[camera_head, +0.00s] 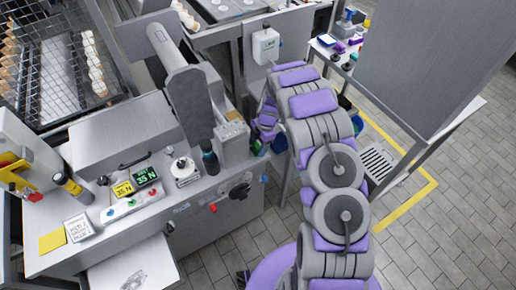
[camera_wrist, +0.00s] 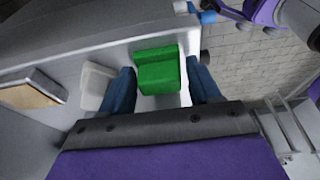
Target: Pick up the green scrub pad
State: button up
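The green scrub pad (camera_wrist: 158,72) shows in the wrist view, just ahead of my gripper on a pale grey surface. It looks like a bright green block with a step or fold across it. My gripper (camera_wrist: 162,88) has its two blue fingers apart, one to the left and one to the right of the pad. Gaps show between the fingers and the pad, so it is not clamped. In the head view my purple and grey arm covers the area, and I cannot make out the pad or the fingertips there.
A white block (camera_wrist: 97,86) sits close to the left finger, and a tan-topped block (camera_wrist: 32,90) lies farther left. Tiled floor (camera_wrist: 248,62) lies beyond the surface's edge at right. In the head view a cluttered metal machine (camera_head: 135,195) stands left of my arm.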

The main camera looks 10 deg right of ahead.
aim_at(256, 147)
jog(key=shift+a, duration=0.45)
jog(key=c, duration=0.7)
jog(key=shift+d, duration=0.15)
jog(key=shift+d, duration=0.1)
jog(key=shift+r, duration=0.55)
jog(key=r, duration=0.1)
jog(key=r+p, duration=0.1)
jog(key=shift+s+d+r, duration=0.15)
jog(key=shift+s+r, duration=0.15)
jog(key=shift+s+d+r+p, duration=0.2)
jog(key=shift+s+d, duration=1.4)
jog(key=shift+s, duration=0.4)
jog(key=shift+s+d+r+p, duration=0.25)
jog(key=shift+s+d, duration=1.35)
jog(key=shift+s, duration=0.4)
jog(key=shift+s+d+r+p, duration=0.2)
jog(key=shift+s+d, duration=1.4)
jog(key=shift+s, duration=0.4)
